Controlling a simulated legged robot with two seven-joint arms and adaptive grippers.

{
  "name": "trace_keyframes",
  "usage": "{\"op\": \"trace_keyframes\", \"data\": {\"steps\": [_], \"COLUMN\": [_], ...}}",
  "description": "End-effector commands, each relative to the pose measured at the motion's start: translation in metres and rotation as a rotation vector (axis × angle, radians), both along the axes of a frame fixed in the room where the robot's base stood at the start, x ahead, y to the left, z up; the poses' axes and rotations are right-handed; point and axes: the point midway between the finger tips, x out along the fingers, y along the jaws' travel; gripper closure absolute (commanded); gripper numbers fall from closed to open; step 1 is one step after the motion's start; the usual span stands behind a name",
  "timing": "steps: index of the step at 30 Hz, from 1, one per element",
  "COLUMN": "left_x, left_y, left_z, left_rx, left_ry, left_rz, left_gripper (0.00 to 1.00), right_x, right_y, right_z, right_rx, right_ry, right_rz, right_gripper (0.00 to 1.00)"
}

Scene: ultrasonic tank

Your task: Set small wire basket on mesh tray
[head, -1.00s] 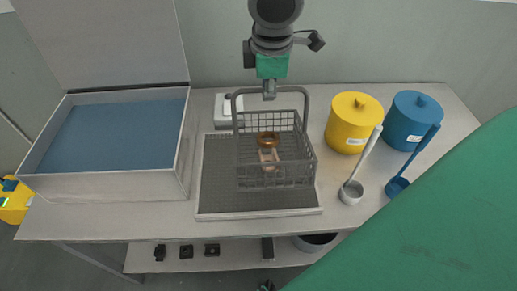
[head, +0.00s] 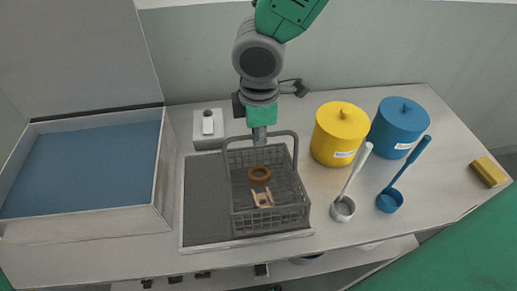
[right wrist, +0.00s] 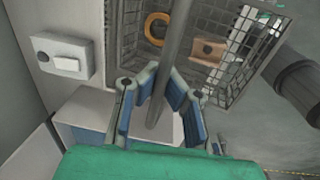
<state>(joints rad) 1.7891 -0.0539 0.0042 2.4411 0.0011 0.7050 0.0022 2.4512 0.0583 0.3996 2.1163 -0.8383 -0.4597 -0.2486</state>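The small wire basket (head: 299,210) is dark grey mesh with a tall handle. It is upright over the right part of the mesh tray (head: 205,200), with its base at or just above the tray surface; I cannot tell if it touches. Inside lie an orange-brown ring (head: 260,174) and a pinkish bracket (head: 262,198). My right gripper (head: 259,143) is at the top of the handle. In the right wrist view its blue-padded fingers (right wrist: 160,80) lie close on both sides of the handle bar (right wrist: 176,45), shut on it. My left gripper is not in view.
An open tank (head: 160,185) with a blue interior stands at left, its lid raised. A white box (head: 208,127) is behind the tray. At right are yellow (head: 340,134) and blue (head: 398,127) canisters, two ladles (head: 343,207) (head: 390,202) and a yellow block (head: 490,171).

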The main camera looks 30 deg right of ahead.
Motion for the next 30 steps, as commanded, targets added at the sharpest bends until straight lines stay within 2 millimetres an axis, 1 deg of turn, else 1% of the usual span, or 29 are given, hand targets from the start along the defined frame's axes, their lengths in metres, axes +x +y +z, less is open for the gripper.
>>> {"op": "trace_keyframes", "data": {"steps": [2, 7, 10, 15, 17, 18, 26, 30], "left_x": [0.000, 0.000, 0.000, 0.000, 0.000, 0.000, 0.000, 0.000], "left_y": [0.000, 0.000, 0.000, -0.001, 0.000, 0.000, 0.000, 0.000], "left_z": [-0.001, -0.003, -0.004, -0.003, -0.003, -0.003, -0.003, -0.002], "left_rx": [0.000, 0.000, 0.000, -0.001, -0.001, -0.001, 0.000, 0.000], "left_ry": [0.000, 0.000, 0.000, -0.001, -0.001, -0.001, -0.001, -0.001], "left_rz": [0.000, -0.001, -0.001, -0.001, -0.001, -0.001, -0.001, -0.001], "left_gripper": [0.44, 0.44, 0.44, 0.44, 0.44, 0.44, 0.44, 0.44], "right_x": [-0.001, -0.001, 0.000, 0.000, -0.001, -0.001, -0.001, 0.000], "right_y": [-0.003, -0.006, -0.006, -0.002, -0.002, -0.001, -0.002, -0.003], "right_z": [-0.006, -0.030, -0.038, -0.036, -0.037, -0.037, -0.037, -0.029], "right_rx": [-0.001, 0.003, 0.003, 0.001, -0.001, -0.002, 0.000, 0.003], "right_ry": [0.001, 0.002, 0.000, 0.000, 0.001, 0.001, 0.001, -0.001], "right_rz": [-0.001, -0.001, -0.001, -0.001, -0.001, -0.001, -0.001, -0.002], "right_gripper": [1.00, 1.00, 1.00, 1.00, 0.81, 0.74, 0.74, 0.74]}}
